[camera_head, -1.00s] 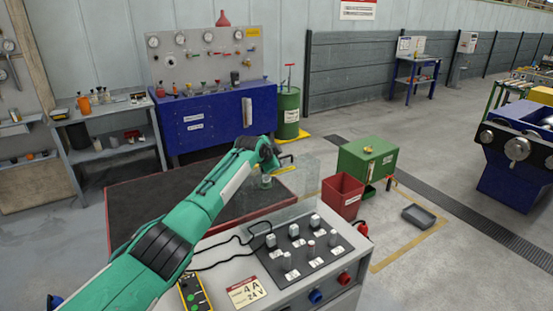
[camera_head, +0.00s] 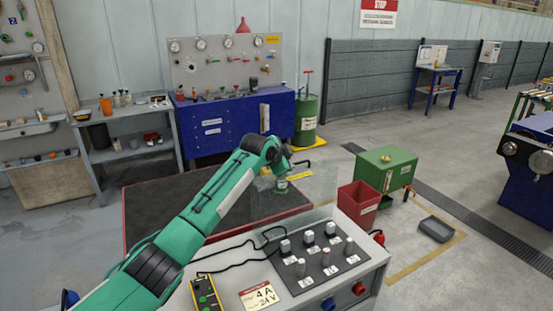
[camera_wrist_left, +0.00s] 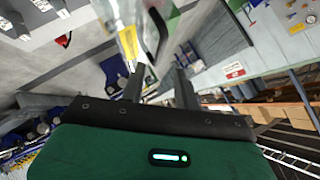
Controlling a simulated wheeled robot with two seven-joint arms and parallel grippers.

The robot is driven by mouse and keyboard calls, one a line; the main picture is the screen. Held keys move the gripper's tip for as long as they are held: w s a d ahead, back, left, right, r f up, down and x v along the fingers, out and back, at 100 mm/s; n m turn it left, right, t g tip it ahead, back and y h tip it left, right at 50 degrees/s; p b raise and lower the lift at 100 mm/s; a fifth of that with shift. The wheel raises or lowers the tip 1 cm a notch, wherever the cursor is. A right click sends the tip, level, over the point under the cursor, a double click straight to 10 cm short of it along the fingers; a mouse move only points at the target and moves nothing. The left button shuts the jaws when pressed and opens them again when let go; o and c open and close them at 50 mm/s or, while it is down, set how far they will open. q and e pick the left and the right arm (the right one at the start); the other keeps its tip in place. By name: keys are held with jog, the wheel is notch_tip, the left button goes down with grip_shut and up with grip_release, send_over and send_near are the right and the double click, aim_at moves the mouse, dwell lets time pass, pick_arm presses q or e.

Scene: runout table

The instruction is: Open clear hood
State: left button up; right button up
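The clear hood (camera_head: 318,187) is a see-through panel or box, hard to make out, behind the grey control console at the dark table's right end. A yellow label (camera_head: 300,172) shows by its upper left side. My left gripper (camera_head: 298,164) is at the hood's upper left; whether it touches the hood cannot be told. In the left wrist view its two dark fingers (camera_wrist_left: 160,82) stand apart with no thing clearly between them. A pale, partly see-through piece with yellow (camera_wrist_left: 126,30) shows just beyond the fingertips. My right gripper is not in view.
The grey console (camera_head: 225,262) with several switches (camera_head: 325,257) stands in front. The dark table (camera_head: 160,205) has a red rim. A red bin (camera_head: 357,205) and a green box (camera_head: 385,168) stand to the right. A blue cabinet (camera_head: 225,130) is behind.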

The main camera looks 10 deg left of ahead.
pick_arm(q)
jog(key=b+v, duration=0.2)
jog(key=v, duration=0.6)
jog(key=shift+f, duration=0.1)
